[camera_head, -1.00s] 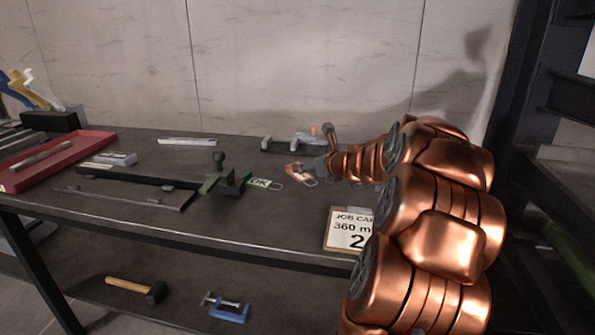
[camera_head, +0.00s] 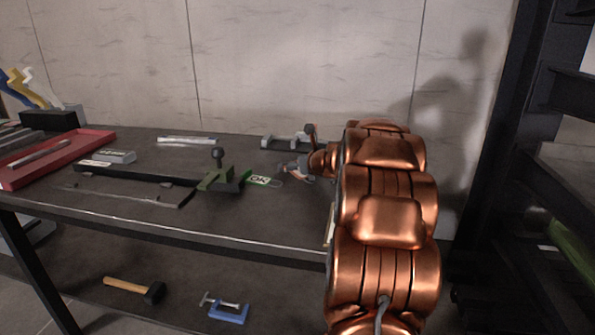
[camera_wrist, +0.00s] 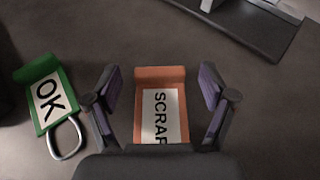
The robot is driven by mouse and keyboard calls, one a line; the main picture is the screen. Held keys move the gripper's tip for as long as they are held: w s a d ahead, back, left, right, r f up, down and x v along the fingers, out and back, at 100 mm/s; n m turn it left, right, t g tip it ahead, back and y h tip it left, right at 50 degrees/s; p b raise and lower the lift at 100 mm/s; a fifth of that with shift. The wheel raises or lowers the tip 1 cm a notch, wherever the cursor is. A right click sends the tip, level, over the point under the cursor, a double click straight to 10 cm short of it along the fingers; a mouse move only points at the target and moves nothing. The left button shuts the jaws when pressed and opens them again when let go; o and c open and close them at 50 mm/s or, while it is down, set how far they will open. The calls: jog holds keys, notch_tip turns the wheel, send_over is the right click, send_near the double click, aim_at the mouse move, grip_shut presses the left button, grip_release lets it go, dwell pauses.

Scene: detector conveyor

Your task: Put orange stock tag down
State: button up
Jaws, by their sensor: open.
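The orange stock tag (camera_wrist: 160,104), lettered SCRAP, shows between the two fingers of my gripper (camera_wrist: 160,105) in the wrist view. The fingers stand apart, with a gap on each side of the tag. The tag appears to lie on the dark bench top (camera_wrist: 235,60); its lower end is hidden by my gripper's body. In the head view my gripper (camera_head: 294,168) is low over the bench, and the tag is mostly hidden there.
A green OK tag (camera_wrist: 46,92) with a wire loop lies left of my gripper, also in the head view (camera_head: 260,180). A grey tool (camera_head: 284,141) lies behind it. A green-and-black gauge (camera_head: 218,178) and red tray (camera_head: 60,158) are further left.

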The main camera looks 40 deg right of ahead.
jog(key=c, duration=1.1)
jog(key=shift+r, duration=0.15)
jog(key=shift+r+p, duration=0.3)
jog(key=shift+r, duration=0.05)
notch_tip(320, 180, up, 3)
jog(key=shift+r+p, duration=0.1)
jog(key=shift+p, duration=0.75)
jog(key=s+a, duration=0.3)
jog(key=s, duration=0.1)
jog(key=s+a, duration=0.3)
jog(key=s, duration=0.1)
jog(key=s+a, duration=0.3)
jog(key=s, duration=0.2)
jog(key=shift+s+r, duration=0.1)
jog(key=shift+r, duration=0.3)
jog(key=shift+a+p, duration=0.1)
jog(key=shift+p, duration=0.2)
